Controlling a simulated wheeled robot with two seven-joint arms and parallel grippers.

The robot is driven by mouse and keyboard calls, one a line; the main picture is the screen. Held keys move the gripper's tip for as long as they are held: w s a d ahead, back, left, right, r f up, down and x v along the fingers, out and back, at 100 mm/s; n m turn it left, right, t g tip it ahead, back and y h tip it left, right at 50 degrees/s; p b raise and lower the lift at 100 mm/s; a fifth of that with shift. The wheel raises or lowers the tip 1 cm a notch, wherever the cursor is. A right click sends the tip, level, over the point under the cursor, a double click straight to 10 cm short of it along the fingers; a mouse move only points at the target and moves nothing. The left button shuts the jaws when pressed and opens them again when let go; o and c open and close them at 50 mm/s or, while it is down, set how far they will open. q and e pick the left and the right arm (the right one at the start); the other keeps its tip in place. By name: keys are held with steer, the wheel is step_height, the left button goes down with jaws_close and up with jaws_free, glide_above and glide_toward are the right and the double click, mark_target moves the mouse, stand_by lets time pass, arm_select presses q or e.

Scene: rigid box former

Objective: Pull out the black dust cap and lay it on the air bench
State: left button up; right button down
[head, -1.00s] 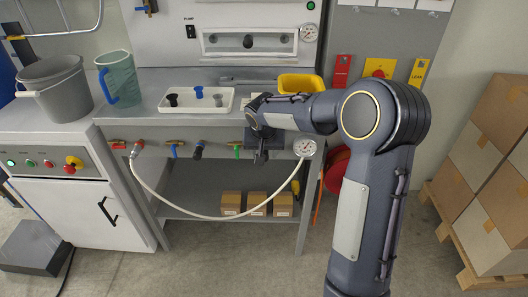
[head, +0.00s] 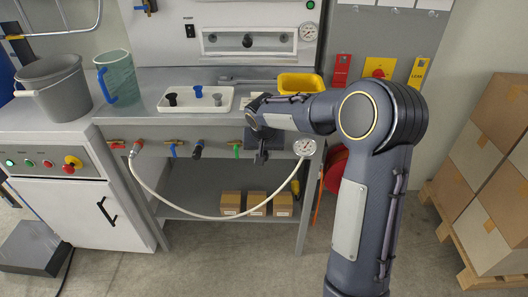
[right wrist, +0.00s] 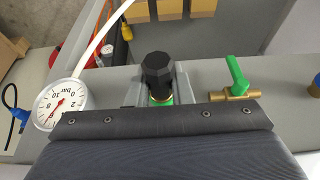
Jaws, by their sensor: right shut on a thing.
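The black dust cap (right wrist: 157,70) is a dark faceted knob. In the right wrist view it stands between the fingers of my right gripper (right wrist: 157,92), with a green and brass fitting just below it. My right gripper is shut on the cap at the front of the air bench (head: 148,112). In the head view this gripper (head: 261,154) shows below the bench top, left of the gauge, and the cap cannot be made out there. Whether the cap is still seated on its fitting is not clear. My left gripper is out of view.
A white tray (head: 180,109) with several plugs and a yellow bin (head: 301,84) stand on the bench top. A green-handled valve (right wrist: 236,80) and a pressure gauge (right wrist: 60,103) flank the gripper. A white hose (head: 220,218) hangs in front.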

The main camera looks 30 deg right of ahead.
steer(key=shift+s+a, duration=0.15)
steer(key=shift+s, duration=0.1)
steer(key=shift+s+a+b, duration=0.5)
steer(key=shift+s+b, duration=0.05)
steer(key=shift+s, duration=0.3)
steer(key=shift+s+a+b, duration=0.5)
steer(key=shift+s+b, duration=0.05)
steer(key=shift+s, duration=0.25)
steer(key=s+a+f+n+y, duration=0.1)
steer(key=s+a+f+n, duration=0.15)
steer(key=a, duration=0.25)
steer(key=s+a+f+n+y, duration=0.1)
steer(key=a+f+n, duration=0.25)
steer(key=a, duration=0.25)
steer(key=p+v, duration=1.1)
steer(key=p, duration=0.8)
steer(key=shift+w+t, duration=0.3)
steer(key=shift+w, duration=0.1)
steer(key=shift+d+r, duration=0.1)
